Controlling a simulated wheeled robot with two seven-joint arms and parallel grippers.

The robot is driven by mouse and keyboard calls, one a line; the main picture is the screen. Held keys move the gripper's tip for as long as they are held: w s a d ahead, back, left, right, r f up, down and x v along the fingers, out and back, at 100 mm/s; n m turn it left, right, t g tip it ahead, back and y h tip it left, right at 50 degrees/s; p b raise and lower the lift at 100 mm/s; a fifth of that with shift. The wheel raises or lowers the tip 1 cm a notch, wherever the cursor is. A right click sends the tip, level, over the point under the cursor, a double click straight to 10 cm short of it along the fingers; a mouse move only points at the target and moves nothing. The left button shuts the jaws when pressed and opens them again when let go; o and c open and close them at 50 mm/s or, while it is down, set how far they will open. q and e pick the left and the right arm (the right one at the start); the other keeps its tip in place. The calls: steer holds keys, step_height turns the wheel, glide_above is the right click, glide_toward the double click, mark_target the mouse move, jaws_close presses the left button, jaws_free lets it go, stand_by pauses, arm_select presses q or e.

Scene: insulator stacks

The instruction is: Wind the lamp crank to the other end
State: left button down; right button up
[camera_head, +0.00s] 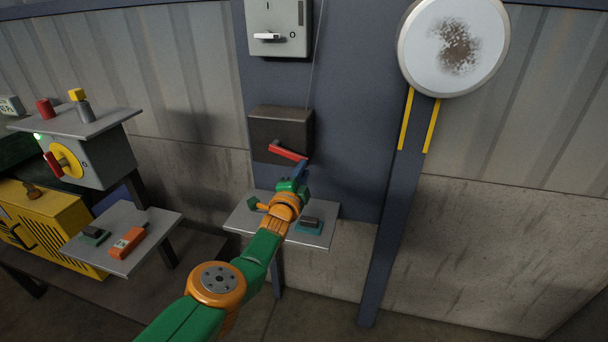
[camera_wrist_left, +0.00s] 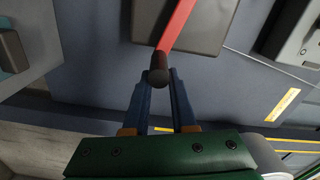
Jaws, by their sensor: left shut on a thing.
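The lamp crank has a red arm (camera_head: 285,151) on the front of a dark box (camera_head: 280,124) on the blue-grey wall panel. In the head view the arm slopes down to the right from its hub. My left gripper (camera_head: 301,168) is at the arm's right end. In the left wrist view the red arm (camera_wrist_left: 178,22) ends in a dark round grip (camera_wrist_left: 158,68). The blue fingers of my left gripper (camera_wrist_left: 160,86) are shut on this grip, one on each side. My right gripper is in neither view.
A thin line runs up from the box past a grey switch box (camera_head: 279,22). A shelf (camera_head: 240,222) with small items is below the crank. A round stained disc (camera_head: 440,50) stands right on a post (camera_head: 395,210). A dial box (camera_head: 92,160) and another shelf (camera_head: 115,220) are left.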

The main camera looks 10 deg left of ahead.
arm_select(q)
steer(key=shift+a+r+n, duration=0.3)
steer(key=shift+r+n, duration=0.1)
steer(key=shift+r, duration=0.05)
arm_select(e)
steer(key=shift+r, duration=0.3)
arm_select(q)
steer(key=c, duration=1)
jaws_free()
steer(key=shift+c, duration=0.2)
steer(key=o, duration=0.4)
steer(key=shift+a+f, duration=0.1)
steer(key=shift+a, duration=0.2)
steer(key=shift+c, duration=0.2)
steer(key=shift+s+a+f, duration=0.1)
steer(key=shift+a, duration=0.4)
steer(key=shift+d+p, duration=0.35)
steer(key=shift+p, duration=0.1)
steer(key=s+p, duration=0.7)
steer(key=p, duration=0.4)
steer(key=shift+a, duration=0.35)
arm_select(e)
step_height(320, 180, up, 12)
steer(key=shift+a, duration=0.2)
